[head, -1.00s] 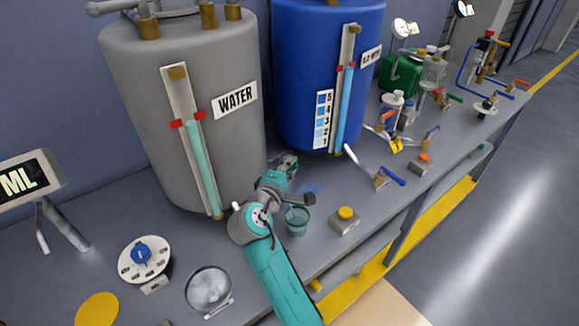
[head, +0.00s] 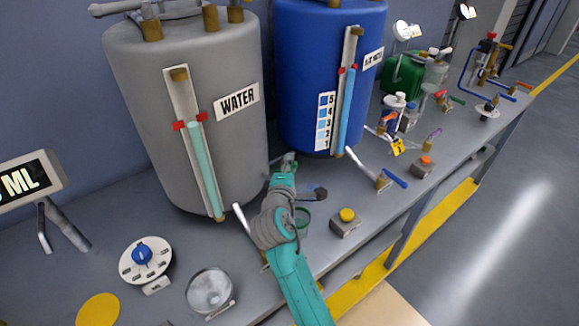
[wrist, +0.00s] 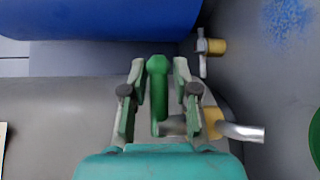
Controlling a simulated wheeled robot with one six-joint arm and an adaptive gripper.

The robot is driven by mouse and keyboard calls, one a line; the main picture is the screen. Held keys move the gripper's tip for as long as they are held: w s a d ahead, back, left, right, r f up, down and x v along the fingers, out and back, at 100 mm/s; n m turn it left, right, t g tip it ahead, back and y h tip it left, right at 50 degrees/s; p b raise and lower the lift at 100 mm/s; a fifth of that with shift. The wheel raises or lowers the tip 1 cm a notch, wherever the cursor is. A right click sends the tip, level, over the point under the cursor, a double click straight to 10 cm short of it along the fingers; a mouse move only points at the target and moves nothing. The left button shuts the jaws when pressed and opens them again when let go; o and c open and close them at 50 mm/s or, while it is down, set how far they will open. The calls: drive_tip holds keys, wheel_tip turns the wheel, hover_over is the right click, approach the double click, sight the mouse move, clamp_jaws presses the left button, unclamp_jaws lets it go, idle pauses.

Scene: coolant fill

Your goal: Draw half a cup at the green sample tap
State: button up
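The green tap lever (wrist: 158,90) stands between the two fingers of my gripper (wrist: 157,95) in the wrist view. The fingers are open, with a gap visible on each side of the lever. The tap's brass part (wrist: 213,122) and silver spout (wrist: 242,132) show to the right of the gripper. In the head view my gripper (head: 285,163) is at the foot of the grey WATER tank, and the tap is mostly hidden by it. A green-rimmed cup (head: 304,217) stands on the bench just right of my arm, partly covered by it. Its fill cannot be told.
The grey WATER tank (head: 150,120) and a blue tank (head: 300,80) stand behind. A block with a yellow button (head: 347,215) and a blue-handled tap (head: 384,180) are to the right. A dial (head: 143,260) and an ML display (head: 25,180) are left.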

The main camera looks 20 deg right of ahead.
drive_tip(key=shift+o, duration=0.3)
drive_tip(key=v, duration=1.2)
drive_tip(key=shift+s, duration=0.15)
